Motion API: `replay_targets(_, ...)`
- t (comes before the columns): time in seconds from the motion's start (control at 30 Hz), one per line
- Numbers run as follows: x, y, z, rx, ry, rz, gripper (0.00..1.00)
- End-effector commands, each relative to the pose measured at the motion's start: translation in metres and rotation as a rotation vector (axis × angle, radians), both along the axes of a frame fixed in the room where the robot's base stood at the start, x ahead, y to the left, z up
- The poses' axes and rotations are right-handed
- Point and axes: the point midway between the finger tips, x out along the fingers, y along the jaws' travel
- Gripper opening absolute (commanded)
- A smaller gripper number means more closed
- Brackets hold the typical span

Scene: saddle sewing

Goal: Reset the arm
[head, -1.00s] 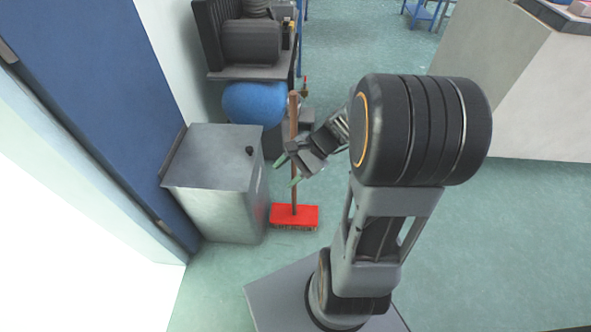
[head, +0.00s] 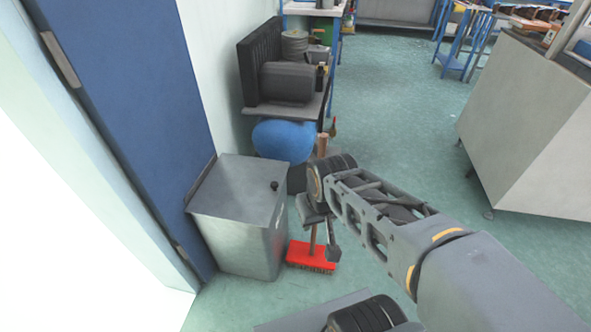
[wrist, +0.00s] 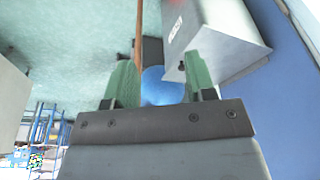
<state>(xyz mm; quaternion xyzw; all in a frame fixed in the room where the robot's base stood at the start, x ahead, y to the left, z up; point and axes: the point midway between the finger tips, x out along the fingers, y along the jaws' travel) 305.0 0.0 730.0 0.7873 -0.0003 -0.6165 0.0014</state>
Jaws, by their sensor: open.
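My arm reaches in from the lower right in the head view. My gripper is partly hidden there behind my own wrist, in front of the broom. In the wrist view my gripper (wrist: 160,78) shows two green fingers spread wide apart with nothing held between them. The broom has a red head (head: 308,256) on the floor and an upright wooden handle (head: 322,146). The handle is partly hidden behind my arm. In the wrist view the handle (wrist: 138,40) appears beyond the left finger; I cannot tell the distance between them.
A grey metal bin (head: 236,230) stands left of the broom, near a blue door (head: 140,110). A pale counter (head: 525,110) stands at right. Green floor (head: 400,105) is open between bench and counter.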

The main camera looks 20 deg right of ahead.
Motion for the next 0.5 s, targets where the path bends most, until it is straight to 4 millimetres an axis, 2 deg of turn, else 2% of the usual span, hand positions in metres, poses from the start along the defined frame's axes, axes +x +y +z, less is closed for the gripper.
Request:
replay_targets(0.17, 0.002, 0.001, 0.025, 0.005, -0.007, 0.000, 0.50)
replay_targets(0.27, 0.004, 0.002, 0.049, 0.010, -0.016, 0.001, 0.50)
replay_targets(0.37, 0.007, 0.004, 0.081, 0.017, -0.030, 0.004, 0.50)
replay_targets(0.5, 0.012, 0.006, 0.137, 0.027, -0.055, 0.008, 0.50)
